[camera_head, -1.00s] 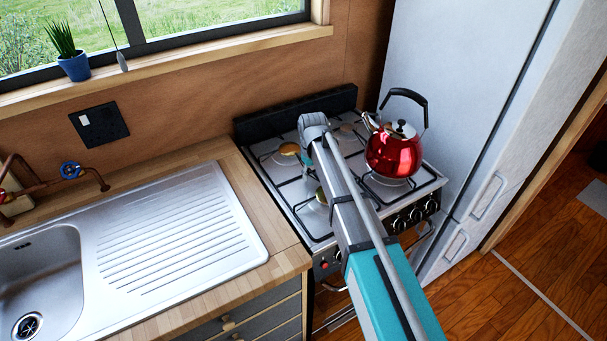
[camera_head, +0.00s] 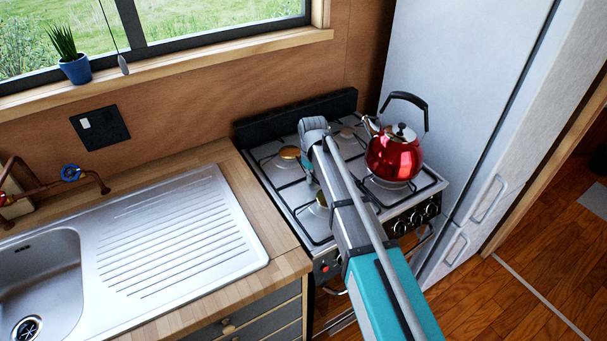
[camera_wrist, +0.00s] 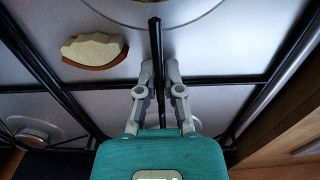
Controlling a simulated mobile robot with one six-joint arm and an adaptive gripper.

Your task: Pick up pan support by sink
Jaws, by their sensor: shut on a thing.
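The pan support is a black wire grate (camera_head: 283,184) over the left burners of the stove, on the side by the sink (camera_head: 45,285). In the wrist view one of its black bars (camera_wrist: 156,32) runs between the fingers of my gripper (camera_wrist: 158,72), which is shut on it. Other bars (camera_wrist: 225,83) stretch out to both sides. In the head view my gripper (camera_head: 308,170) points down at the left half of the stove, and its fingertips are hard to make out. I cannot tell whether the grate is clear of the stove top.
A red kettle (camera_head: 393,155) stands on the right side of the stove, close to my arm. A tall pale fridge (camera_head: 450,100) is to the right. The wooden counter (camera_head: 262,235) and the bare ribbed drainer (camera_head: 175,240) lie to the left.

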